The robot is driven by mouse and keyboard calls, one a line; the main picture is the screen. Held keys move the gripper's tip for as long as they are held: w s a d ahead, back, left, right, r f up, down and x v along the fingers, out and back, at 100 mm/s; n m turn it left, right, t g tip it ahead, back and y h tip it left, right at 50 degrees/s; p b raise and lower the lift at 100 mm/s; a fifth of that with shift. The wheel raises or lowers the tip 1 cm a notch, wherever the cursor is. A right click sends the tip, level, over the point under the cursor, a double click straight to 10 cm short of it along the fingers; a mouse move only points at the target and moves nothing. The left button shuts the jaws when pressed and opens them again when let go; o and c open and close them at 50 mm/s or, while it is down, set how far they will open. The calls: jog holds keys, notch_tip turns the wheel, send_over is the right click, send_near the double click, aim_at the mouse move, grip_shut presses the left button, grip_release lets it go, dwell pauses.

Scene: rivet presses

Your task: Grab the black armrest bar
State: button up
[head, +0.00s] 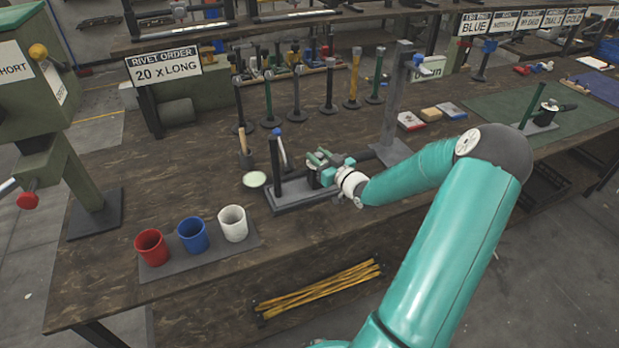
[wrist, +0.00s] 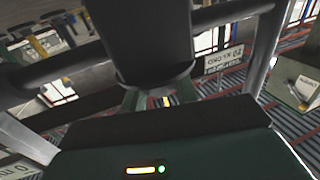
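A fixture with a black upright post (head: 275,168) and a grey base plate (head: 292,203) stands near the bench's front edge. A black bar (head: 367,155) shows at the fixture, partly hidden by my gripper and wrist. My gripper (head: 318,162) is at the fixture, right of the post, with its fingers apart. In the wrist view a dark bar (wrist: 55,70) crosses the upper part, behind a broad black piece (wrist: 140,35). My green fingertips (wrist: 160,98) show below that piece with a gap between them. Whether they touch the bar is hidden.
Red (head: 152,247), blue (head: 192,235) and white (head: 233,223) cups stand on a mat at front left. A grey stand (head: 393,110) rises behind my wrist. Several coloured posts stand behind the fixture. A green mat (head: 510,105) lies at the right.

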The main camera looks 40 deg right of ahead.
grip_shut()
jog(key=shift+r, duration=0.15)
